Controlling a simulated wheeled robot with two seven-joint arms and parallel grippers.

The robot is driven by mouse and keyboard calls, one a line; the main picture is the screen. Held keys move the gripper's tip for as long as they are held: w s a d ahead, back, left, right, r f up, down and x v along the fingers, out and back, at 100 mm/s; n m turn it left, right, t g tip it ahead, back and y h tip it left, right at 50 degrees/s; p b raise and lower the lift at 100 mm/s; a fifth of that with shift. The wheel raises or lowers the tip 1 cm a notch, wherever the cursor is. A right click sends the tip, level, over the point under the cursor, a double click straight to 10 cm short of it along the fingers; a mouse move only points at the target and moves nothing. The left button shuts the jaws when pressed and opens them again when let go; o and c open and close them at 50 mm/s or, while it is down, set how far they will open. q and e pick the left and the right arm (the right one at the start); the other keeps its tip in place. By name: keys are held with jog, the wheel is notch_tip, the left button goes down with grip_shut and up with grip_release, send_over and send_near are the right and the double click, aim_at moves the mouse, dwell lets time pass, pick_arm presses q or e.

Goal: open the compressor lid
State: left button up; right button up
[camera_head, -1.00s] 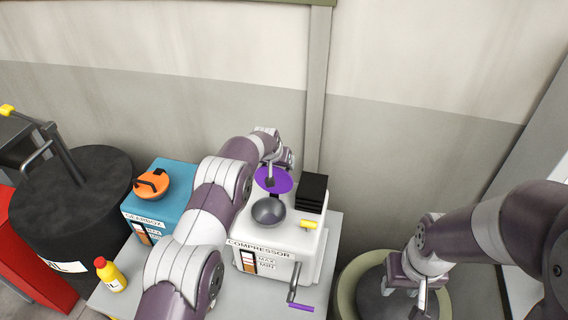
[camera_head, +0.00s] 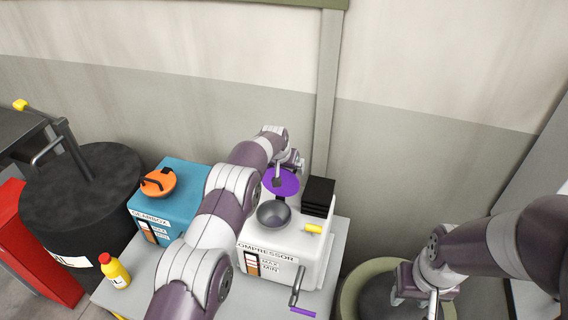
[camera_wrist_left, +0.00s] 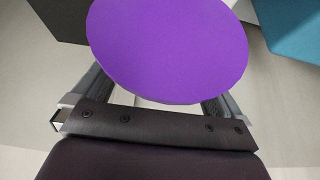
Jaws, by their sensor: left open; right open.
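The white compressor (camera_head: 278,238) stands on a grey bench, with a labelled MAX/MIN gauge on its front. Its round grey filler bowl (camera_head: 273,214) is uncovered on top. The purple disc lid (camera_head: 284,184) is raised and tilted behind the bowl. My left gripper (camera_head: 280,178) is at the lid, reaching over from the left. In the left wrist view the purple lid (camera_wrist_left: 168,45) lies across the space in front of the open fingers and hides their tips; I cannot tell whether they touch it. My right gripper (camera_head: 414,301) is open and empty, low at the right.
A black ribbed block (camera_head: 318,196), a yellow plug (camera_head: 313,229) and a purple-handled crank (camera_head: 302,312) are on the compressor. A teal gearbox (camera_head: 165,208) with an orange cap and a yellow bottle (camera_head: 116,271) stand left. A round olive bin (camera_head: 352,291) is below my right gripper.

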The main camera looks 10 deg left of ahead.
pick_arm(q)
jog(key=b+v, duration=0.5)
jog(key=v, duration=0.7)
jog(key=shift+s+r, duration=0.2)
jog(key=shift+f, duration=0.1)
